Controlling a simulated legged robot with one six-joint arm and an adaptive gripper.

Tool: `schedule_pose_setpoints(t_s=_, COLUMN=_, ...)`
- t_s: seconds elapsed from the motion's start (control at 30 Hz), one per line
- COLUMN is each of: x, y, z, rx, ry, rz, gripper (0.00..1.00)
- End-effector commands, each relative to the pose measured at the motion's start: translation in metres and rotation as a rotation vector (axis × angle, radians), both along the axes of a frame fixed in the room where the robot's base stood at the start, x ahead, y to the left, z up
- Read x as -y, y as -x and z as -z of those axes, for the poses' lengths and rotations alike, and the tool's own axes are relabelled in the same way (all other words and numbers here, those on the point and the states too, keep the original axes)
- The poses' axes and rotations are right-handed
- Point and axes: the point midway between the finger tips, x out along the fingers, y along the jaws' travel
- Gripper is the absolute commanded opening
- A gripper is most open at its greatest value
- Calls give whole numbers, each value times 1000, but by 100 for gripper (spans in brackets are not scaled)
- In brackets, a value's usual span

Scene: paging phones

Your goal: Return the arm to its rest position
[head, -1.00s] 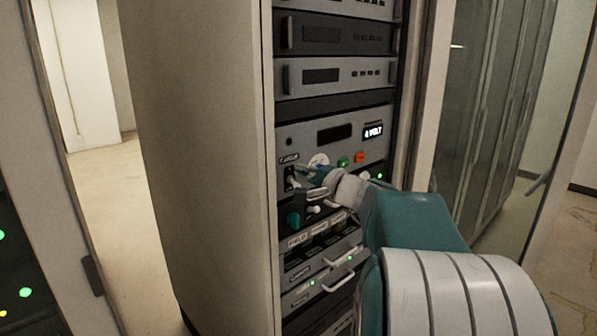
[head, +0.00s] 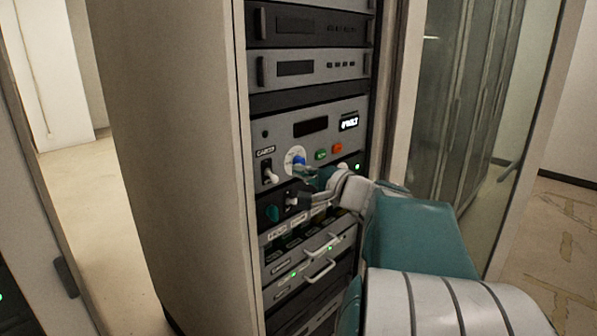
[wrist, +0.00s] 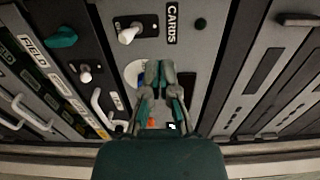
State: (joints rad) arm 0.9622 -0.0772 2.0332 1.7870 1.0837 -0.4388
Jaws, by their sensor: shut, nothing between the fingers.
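My gripper (head: 308,185) is in front of the rack panel in the head view, below a round dial with a blue knob (head: 299,160). My arm reaches in from the lower right. In the wrist view the gripper (wrist: 164,72) has its fingers together and empty, in front of the white dial disc (wrist: 133,72), and it hides part of the panel. A white toggle switch (head: 270,175) under a "CARDS" label stands to its left in the head view, apart from the fingers.
The equipment rack (head: 310,107) stands close ahead, with green (head: 321,155) and orange (head: 337,148) buttons and a small lit display (head: 349,123). Drawer handles (head: 318,268) stick out lower down. A glass-fronted cabinet (head: 455,120) is at right. Open floor (head: 95,215) shows at left.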

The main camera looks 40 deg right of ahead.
Motion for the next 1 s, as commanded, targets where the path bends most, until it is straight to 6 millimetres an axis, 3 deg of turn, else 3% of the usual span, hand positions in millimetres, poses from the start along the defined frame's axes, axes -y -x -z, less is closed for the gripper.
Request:
schedule_pose_setpoints(t_s=0.37, x=-8, y=-2, z=1, rx=-13, ry=8, rz=-17, gripper=0)
schedule_pose_setpoints(t_s=0.47, x=-43, y=-6, z=10, rx=-78, ry=48, rz=-93, gripper=0)
schedule_pose_setpoints(t_s=0.6, x=-125, y=-3, z=39, rx=-248, ry=172, rz=-276, gripper=0)
schedule_pose_setpoints(t_s=0.67, x=-157, y=5, z=52, rx=-321, ry=238, rz=-351, gripper=0)
schedule_pose_setpoints(t_s=0.8, x=-217, y=33, z=85, rx=-477, ry=416, rz=-507, gripper=0)
schedule_pose_setpoints(t_s=1.0, x=-268, y=86, z=125, rx=-652, ry=722, rz=-673, gripper=0)
